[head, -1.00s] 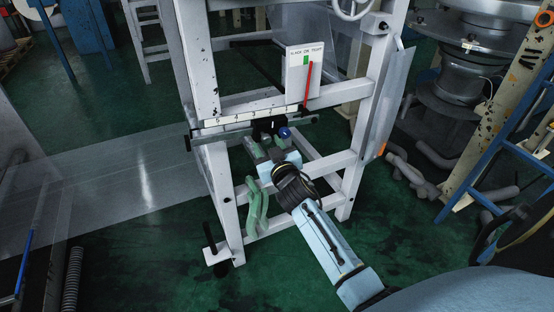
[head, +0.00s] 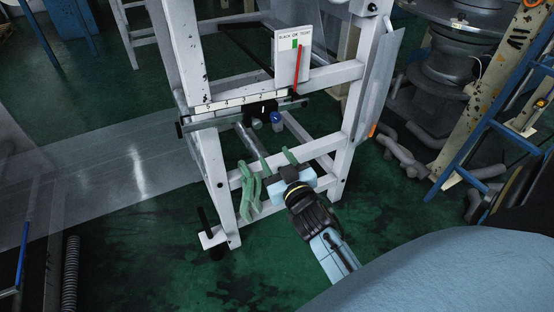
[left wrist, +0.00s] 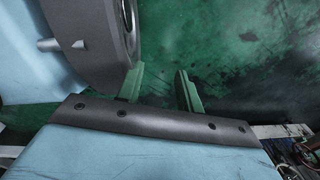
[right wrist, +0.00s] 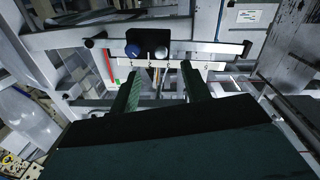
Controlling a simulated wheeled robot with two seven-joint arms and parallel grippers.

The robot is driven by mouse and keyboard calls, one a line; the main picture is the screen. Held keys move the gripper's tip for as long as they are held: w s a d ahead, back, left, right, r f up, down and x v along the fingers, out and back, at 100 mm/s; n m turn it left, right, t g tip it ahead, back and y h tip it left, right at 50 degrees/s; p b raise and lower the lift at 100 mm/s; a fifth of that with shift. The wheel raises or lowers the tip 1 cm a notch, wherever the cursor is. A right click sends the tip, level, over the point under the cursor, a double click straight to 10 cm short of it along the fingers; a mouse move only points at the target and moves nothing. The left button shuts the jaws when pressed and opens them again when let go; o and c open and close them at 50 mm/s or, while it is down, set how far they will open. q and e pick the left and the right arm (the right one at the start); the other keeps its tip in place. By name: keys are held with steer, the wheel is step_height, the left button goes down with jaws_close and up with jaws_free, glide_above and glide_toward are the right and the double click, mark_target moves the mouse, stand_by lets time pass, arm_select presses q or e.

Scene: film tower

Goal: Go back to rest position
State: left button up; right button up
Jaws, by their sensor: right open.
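My right gripper (head: 278,161) is open and empty in front of the white frame (head: 232,180), its green fingers pointing up toward the black block (head: 263,108) and blue knob (head: 277,116). It is apart from both. In the right wrist view the two fingers (right wrist: 160,82) stand apart with nothing between them. The blue knob (right wrist: 132,50) and black block (right wrist: 154,43) lie beyond the fingertips. My left gripper (left wrist: 159,72) shows only in the left wrist view, with its green fingers apart and nothing between them, above the green floor.
The frame carries a numbered scale (head: 243,101) and a sign (head: 288,58) with a red pointer (head: 298,72). Green limp pieces (head: 249,190) hang on its lower bar. A clear film (head: 100,175) runs off left. A blue ladder (head: 485,135) stands right.

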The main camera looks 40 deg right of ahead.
steer(key=s+a+f+n+g+y+p, duration=0.1)
steer(key=s+a+f+g+p, duration=0.2)
steer(key=s+f, duration=0.35)
steer(key=s+a+f+g+y+p, duration=0.1)
steer(key=s+a+f+g+p, duration=0.15)
steer(key=f, duration=0.65)
steer(key=s+a+f+n+g+y+p, duration=0.1)
steer(key=s+a+f+g+y+p, duration=0.15)
steer(key=s+f+p, duration=0.4)
arm_select(q)
steer(key=d+r+h+p, duration=0.1)
steer(key=d+r+p, duration=0.2)
steer(key=r, duration=1.2)
steer(key=d, duration=0.3)
steer(key=shift+d+r+p, duration=0.2)
steer(key=shift+d+p, duration=0.1)
arm_select(e)
steer(key=s+f+g, duration=0.4)
steer(key=s, duration=0.9)
steer(key=s+d+f+n+g, duration=0.1)
steer(key=s+f+g, duration=0.3)
steer(key=s, duration=0.9)
steer(key=shift+s+f+g, duration=0.15)
steer(key=shift+f+g, duration=0.15)
steer(key=shift+f, duration=0.35)
